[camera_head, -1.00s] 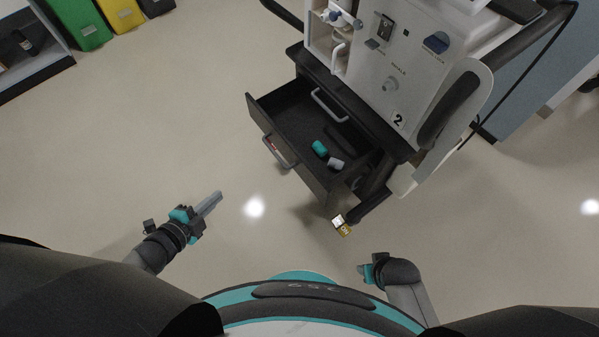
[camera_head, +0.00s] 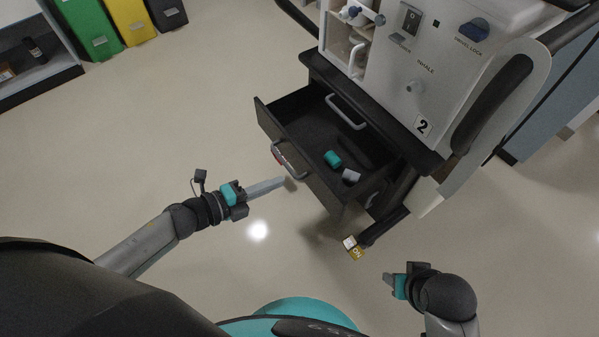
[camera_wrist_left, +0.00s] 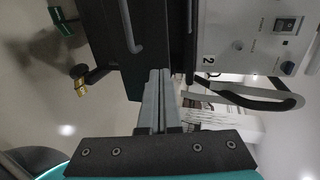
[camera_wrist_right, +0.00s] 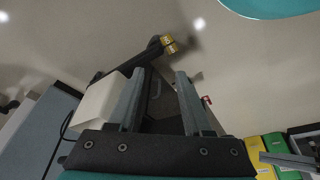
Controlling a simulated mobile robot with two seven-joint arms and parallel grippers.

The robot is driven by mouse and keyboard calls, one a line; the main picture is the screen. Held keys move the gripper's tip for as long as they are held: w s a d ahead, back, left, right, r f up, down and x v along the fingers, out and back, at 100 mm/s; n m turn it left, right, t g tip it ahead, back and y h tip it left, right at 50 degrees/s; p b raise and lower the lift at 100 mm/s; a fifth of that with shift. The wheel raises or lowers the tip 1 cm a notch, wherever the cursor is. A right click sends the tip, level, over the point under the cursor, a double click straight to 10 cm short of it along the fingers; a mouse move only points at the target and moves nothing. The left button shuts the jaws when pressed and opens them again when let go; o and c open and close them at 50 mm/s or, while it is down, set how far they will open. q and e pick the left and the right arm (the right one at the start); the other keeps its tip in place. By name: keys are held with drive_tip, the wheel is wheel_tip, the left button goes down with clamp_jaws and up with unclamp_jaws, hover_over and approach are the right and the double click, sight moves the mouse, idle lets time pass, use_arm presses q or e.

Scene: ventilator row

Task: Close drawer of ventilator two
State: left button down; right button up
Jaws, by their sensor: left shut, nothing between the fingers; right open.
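Ventilator two (camera_head: 400,75) is a white unit on a dark cart, marked with a "2" label, at the upper right of the head view. Its dark drawer (camera_head: 308,172) is pulled out toward me, with a grey handle on its front (camera_head: 290,160). A teal item (camera_head: 332,158) and a grey-white item (camera_head: 351,176) lie inside. My left gripper (camera_head: 284,181) is shut and empty, its tips close to the drawer front near the handle; contact cannot be told. It also shows in the left wrist view (camera_wrist_left: 160,75). My right gripper (camera_wrist_right: 157,80) is open and empty, in front of the cart.
A cart leg with a yellow-tagged caster (camera_head: 353,247) sticks out below the drawer. Green, yellow and black bins (camera_head: 125,20) stand at the upper left beside a shelf (camera_head: 35,70). The floor left of the drawer is clear.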

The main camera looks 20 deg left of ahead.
sight(311, 167)
use_arm(q)
drive_tip(key=x, duration=0.2)
drive_tip(key=b+x, duration=0.1)
drive_tip(key=x, duration=0.2)
drive_tip(key=r+x, duration=0.1)
drive_tip(key=x, duration=0.1)
drive_tip(key=shift+w+d+f+b, duration=0.1)
drive_tip(key=shift+w+d+b, duration=0.1)
drive_tip(key=shift+w+b, duration=0.1)
use_arm(e)
drive_tip(key=shift+t, duration=0.3)
drive_tip(key=r, duration=0.4)
drive_tip(key=shift+w+r, duration=0.1)
drive_tip(key=shift+w, duration=0.15)
use_arm(q)
drive_tip(key=shift+w+d, duration=0.1)
